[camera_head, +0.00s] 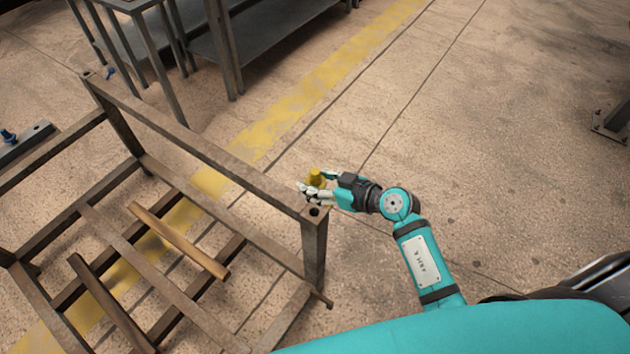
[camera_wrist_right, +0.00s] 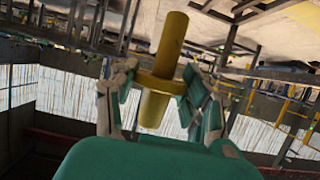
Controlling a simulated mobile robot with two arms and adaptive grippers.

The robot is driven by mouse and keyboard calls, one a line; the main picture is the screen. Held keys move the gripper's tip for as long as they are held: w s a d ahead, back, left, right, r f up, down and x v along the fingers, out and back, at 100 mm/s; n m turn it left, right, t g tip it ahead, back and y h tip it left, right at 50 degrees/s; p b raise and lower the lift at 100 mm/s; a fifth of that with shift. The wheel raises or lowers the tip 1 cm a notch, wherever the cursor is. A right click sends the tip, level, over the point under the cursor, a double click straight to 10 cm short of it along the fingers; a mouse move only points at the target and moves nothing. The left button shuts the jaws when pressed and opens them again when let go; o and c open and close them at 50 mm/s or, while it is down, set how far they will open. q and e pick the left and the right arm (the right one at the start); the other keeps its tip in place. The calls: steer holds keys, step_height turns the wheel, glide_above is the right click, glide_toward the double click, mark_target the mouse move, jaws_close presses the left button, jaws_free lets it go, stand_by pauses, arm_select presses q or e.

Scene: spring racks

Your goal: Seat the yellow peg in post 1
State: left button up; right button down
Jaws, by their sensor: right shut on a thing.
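The yellow peg (camera_head: 316,178) is in my right gripper (camera_head: 318,187), above the near right corner of the brown metal rack. In the right wrist view the peg (camera_wrist_right: 163,65) is a cylinder with a wide collar, slightly tilted in the picture. The fingers of my right gripper (camera_wrist_right: 160,95) close on it from both sides around the collar. At the rack corner below the fingers is a post top with a dark round hole (camera_head: 314,211). The peg appears apart from this hole. Which post is post 1 cannot be told. My left gripper is not in view.
The brown rack frame (camera_head: 205,150) has an open top and loose bars lying across its lower level. A dark table (camera_head: 260,40) stands at the back.

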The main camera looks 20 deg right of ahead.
steer(key=shift+w+a+r+p, duration=0.15)
steer(key=shift+r+p, duration=0.1)
steer(key=shift+p, duration=0.5)
steer(key=shift+f, duration=0.4)
steer(key=shift+f+b, duration=0.55)
steer(key=shift+f, duration=0.35)
step_height(320, 180, down, 2)
steer(key=shift+f+b, duration=0.15)
steer(key=shift+b, duration=0.3)
steer(key=shift+f, duration=0.45)
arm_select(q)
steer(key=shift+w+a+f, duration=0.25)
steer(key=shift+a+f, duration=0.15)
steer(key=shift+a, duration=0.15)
arm_select(e)
steer(key=shift+f, duration=0.2)
arm_select(q)
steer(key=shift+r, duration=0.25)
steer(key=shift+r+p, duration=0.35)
steer(key=shift+p, duration=0.1)
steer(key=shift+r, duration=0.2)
